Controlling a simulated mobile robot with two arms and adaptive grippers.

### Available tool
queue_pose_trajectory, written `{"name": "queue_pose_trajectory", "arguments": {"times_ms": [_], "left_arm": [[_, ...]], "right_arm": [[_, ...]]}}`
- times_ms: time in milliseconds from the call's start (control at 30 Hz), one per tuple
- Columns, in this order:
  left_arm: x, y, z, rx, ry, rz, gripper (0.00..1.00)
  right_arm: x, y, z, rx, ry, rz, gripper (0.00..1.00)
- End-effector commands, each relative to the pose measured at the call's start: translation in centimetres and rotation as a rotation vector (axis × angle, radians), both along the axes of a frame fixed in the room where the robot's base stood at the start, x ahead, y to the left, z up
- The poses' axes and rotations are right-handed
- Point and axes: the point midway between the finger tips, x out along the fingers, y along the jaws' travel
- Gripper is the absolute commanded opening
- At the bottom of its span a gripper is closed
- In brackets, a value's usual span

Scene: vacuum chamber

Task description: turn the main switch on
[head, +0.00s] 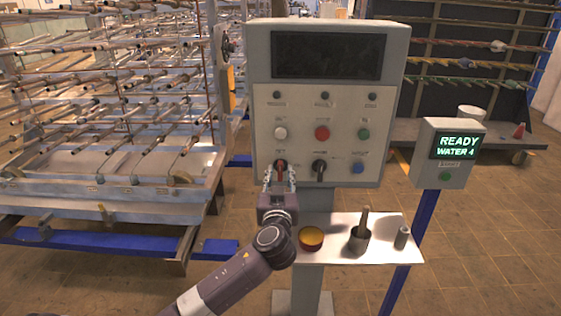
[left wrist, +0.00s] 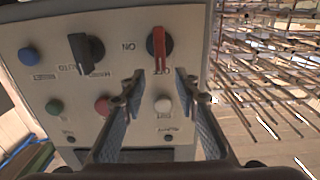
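The main switch (head: 281,165) is a red-handled rotary knob at the lower left of the grey control panel (head: 262,110). In the left wrist view, which shows the panel upside down, the red knob (left wrist: 158,43) lies lengthwise toward the OFF label, with the ON label to its left. My left gripper (head: 280,176) is in front of the switch, fingers apart on either side of it in the head view. In the left wrist view my left gripper (left wrist: 160,84) is open and empty, its tips short of the knob. My right gripper is not in view.
A black selector knob (head: 319,168) and blue button (head: 358,167) sit right of the switch; white, red and green buttons are above. The panel's display (head: 328,56) is dark. A shelf (head: 338,252) below holds small containers. A small screen (head: 457,146) reads READY WATER 4.

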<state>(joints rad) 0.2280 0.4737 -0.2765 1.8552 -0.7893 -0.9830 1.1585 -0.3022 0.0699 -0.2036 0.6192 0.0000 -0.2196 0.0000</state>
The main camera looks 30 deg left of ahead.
Motion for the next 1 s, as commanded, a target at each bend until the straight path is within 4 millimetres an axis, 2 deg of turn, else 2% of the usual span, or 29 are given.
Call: {"name": "queue_pose_trajectory", "arguments": {"times_ms": [200, 400, 767, 867, 1000], "left_arm": [[2.9, 2.0, 0.3, 0.002, 0.002, 0.003, 0.29], [4.5, 2.9, 0.1, 0.0, 0.004, 0.001, 0.29], [5.0, 3.2, -0.1, -0.002, 0.003, 0.001, 0.29], [5.0, 3.2, -0.1, -0.001, 0.004, 0.001, 0.21], [5.0, 3.2, -0.1, -0.001, 0.004, 0.001, 0.06]], "right_arm": [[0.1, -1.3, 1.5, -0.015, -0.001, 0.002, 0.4], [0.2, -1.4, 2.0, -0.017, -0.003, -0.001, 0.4], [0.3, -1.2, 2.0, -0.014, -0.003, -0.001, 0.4], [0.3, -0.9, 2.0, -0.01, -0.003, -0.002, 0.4], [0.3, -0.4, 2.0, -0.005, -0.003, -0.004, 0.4]]}}
